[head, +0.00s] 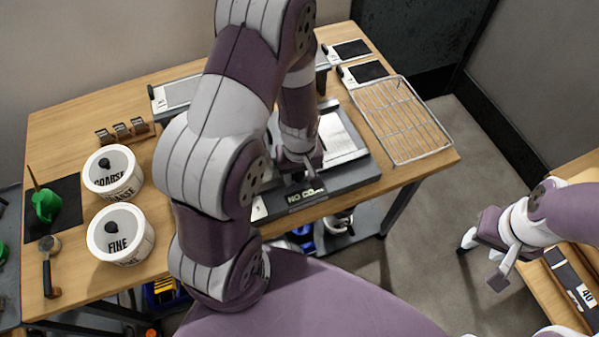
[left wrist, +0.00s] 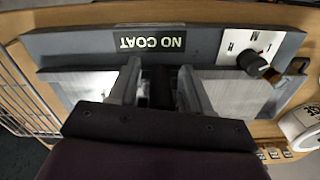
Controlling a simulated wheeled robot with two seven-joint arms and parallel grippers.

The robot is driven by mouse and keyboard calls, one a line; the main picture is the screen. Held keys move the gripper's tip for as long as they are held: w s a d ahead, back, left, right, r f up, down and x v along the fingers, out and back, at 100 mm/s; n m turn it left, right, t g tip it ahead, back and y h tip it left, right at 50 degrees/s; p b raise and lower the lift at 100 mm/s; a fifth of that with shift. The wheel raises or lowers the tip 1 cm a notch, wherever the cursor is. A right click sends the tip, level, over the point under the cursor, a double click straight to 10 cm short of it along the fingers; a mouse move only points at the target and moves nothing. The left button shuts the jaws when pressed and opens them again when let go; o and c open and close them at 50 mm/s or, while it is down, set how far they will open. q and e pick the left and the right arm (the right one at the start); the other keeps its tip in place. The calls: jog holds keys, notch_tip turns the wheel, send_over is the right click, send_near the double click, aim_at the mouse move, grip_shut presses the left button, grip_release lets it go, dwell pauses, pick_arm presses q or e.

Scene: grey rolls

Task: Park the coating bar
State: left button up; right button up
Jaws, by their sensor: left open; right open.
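The coating machine (head: 345,178) stands on the wooden table, a dark grey base with a pale metal bed (head: 340,135). Its display (head: 306,195) reads NO COAT, also legible in the left wrist view (left wrist: 148,42). My left gripper (head: 302,172) is low over the bed, partly hidden by my own arm. In the left wrist view its two fingers (left wrist: 161,92) are open, with a dark upright piece (left wrist: 161,86) between them. I cannot tell whether this belongs to the coating bar or whether the fingers touch it. My right gripper (head: 484,258) is open and empty, away to the right.
A wire rack (head: 402,120) lies at the table's right end. A black knob (left wrist: 257,64) sits on the machine's control panel. Open floor lies right of the table.

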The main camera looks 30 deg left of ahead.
pick_arm(q)
grip_shut()
jog(key=w+d, duration=0.3)
jog(key=w, duration=0.1)
jog(key=w+d, duration=0.7)
jog(key=w, duration=0.1)
jog(key=shift+w+d+r, duration=0.1)
jog(key=shift+d, duration=0.05)
jog(key=shift+r, duration=0.1)
jog(key=shift+c, duration=0.3)
grip_release()
jog(key=shift+o, duration=0.3)
jog(key=shift+d, duration=0.15)
notch_tip(320, 180, up, 12)
jog(key=b, duration=0.1)
jog(key=shift+r+b, duration=0.25)
jog(key=shift+b, duration=0.1)
